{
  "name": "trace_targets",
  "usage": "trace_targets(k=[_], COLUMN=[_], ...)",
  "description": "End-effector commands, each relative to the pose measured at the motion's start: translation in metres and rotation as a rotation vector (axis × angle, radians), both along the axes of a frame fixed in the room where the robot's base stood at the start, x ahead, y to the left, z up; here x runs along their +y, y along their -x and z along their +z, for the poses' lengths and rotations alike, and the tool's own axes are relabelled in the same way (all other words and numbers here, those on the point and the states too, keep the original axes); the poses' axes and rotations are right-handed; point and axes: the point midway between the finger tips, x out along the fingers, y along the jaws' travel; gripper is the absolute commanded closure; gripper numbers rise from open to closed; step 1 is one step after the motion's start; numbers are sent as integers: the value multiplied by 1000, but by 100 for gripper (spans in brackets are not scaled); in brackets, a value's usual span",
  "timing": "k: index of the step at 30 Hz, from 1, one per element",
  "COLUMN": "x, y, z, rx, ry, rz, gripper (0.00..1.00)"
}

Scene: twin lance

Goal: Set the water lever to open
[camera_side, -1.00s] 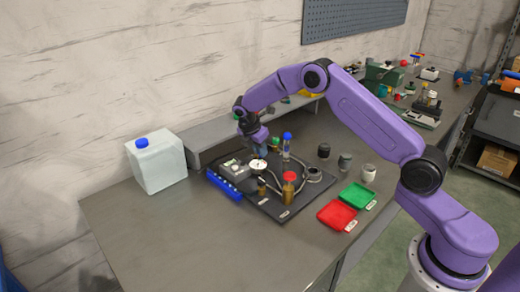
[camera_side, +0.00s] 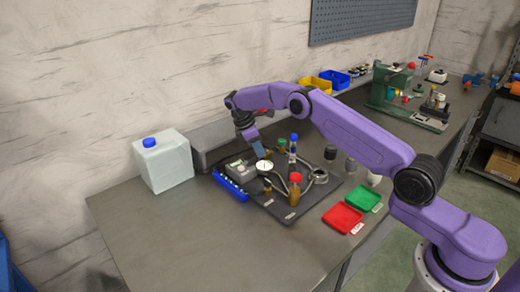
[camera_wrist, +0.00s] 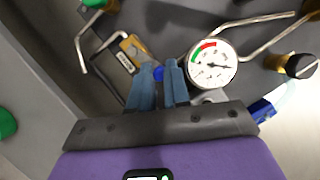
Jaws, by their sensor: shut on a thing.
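My gripper (camera_side: 262,156) is over the black rig board (camera_side: 290,213), just behind the round white gauge (camera_side: 264,167). Its blue fingers (camera_wrist: 159,74) point into the rig in the wrist view, close together. A small blue piece (camera_wrist: 158,73) shows between the fingertips, and they are shut on it. It may be the water lever, but the fingers hide most of it and its setting cannot be told. A brass fitting with a pale label (camera_wrist: 126,62) lies just left of the fingers. The gauge (camera_wrist: 212,64), with a green and red arc, is close on their right.
A bent metal pipe runs beside a green knob (camera_wrist: 93,3) at upper left. A black-knobbed brass valve (camera_wrist: 298,65) is at right. In the side view, red-capped (camera_side: 295,187) and blue-capped bottles (camera_side: 293,148) stand nearby.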

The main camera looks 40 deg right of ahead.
Motion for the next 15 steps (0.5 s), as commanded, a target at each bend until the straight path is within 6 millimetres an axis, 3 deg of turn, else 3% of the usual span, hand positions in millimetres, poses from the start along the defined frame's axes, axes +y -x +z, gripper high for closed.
trace_targets(k=[15], x=[0], y=[-6], z=[1], rx=[-2], ry=[1], rz=[-116], gripper=[100])
